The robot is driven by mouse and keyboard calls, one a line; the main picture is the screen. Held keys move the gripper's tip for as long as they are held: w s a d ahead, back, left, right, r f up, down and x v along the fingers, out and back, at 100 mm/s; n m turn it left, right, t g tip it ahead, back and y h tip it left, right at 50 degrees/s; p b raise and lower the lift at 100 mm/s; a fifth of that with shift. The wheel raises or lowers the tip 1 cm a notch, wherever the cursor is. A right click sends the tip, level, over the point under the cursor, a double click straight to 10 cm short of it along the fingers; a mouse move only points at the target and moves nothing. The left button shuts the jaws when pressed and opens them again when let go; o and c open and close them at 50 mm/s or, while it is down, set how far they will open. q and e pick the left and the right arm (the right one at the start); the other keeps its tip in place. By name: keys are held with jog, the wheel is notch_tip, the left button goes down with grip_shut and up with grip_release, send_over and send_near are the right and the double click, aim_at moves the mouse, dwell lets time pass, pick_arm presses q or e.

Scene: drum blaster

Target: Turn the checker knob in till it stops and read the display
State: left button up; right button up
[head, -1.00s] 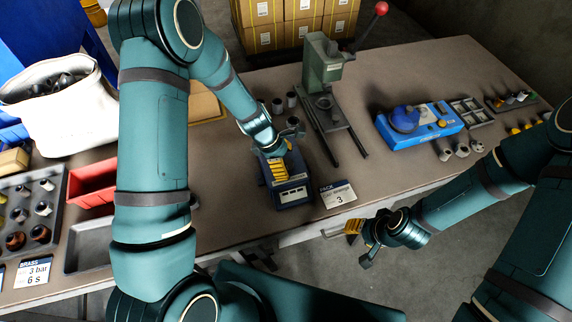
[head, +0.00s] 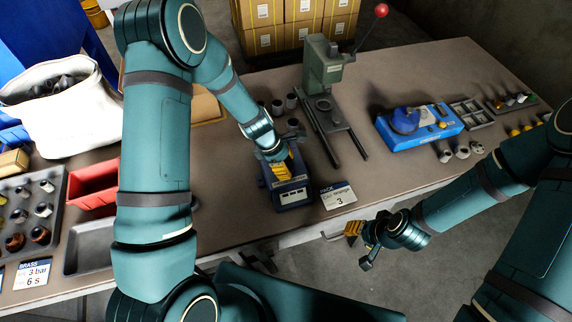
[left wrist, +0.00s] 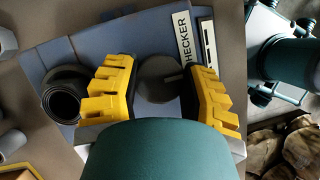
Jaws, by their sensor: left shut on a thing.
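The blue checker (head: 291,198) stands on the bench, with a pale panel on its front too small to read. In the left wrist view its body (left wrist: 60,50) carries a CHECKER label, with a narrow dark window beside it. My left gripper (head: 277,170) is down on the checker. In the left wrist view its yellow fingers (left wrist: 155,95) are shut on the dark round knob (left wrist: 160,76), which has a pale mark. A black ringed socket (left wrist: 63,97) sits beside one finger. My right gripper (head: 360,245) hangs empty off the bench front, fingers apart.
A card reading PACK 3 (head: 338,195) stands right of the checker. A green press (head: 323,65) with a red-balled lever is behind. A blue fixture (head: 418,125) is at right, red bin (head: 95,185) and parts tray (head: 30,215) at left.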

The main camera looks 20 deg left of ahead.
pick_arm(q)
jog(key=shift+m, duration=0.3)
jog(key=m+g+p, duration=0.1)
jog(key=m, duration=0.2)
jog(key=m+g, duration=0.2)
jog(key=m, duration=0.2)
jog(key=shift+f+y, duration=0.1)
jog(key=shift+y, duration=0.3)
jog(key=m+g, duration=0.1)
jog(key=m, duration=0.2)
jog(key=m+y+b, duration=0.1)
jog(key=m, duration=0.2)
jog(key=shift+s+d+m+g+y, duration=0.1)
jog(key=shift+m+g+y, duration=0.2)
jog(key=shift+m+g, duration=0.1)
jog(key=m+y, duration=0.1)
jog(key=m, duration=0.2)
jog(key=m+y+b, duration=0.1)
jog(key=m, duration=0.1)
jog(key=shift+m+g, duration=0.3)
jog(key=shift+m, duration=0.1)
jog(key=o, duration=1.2)
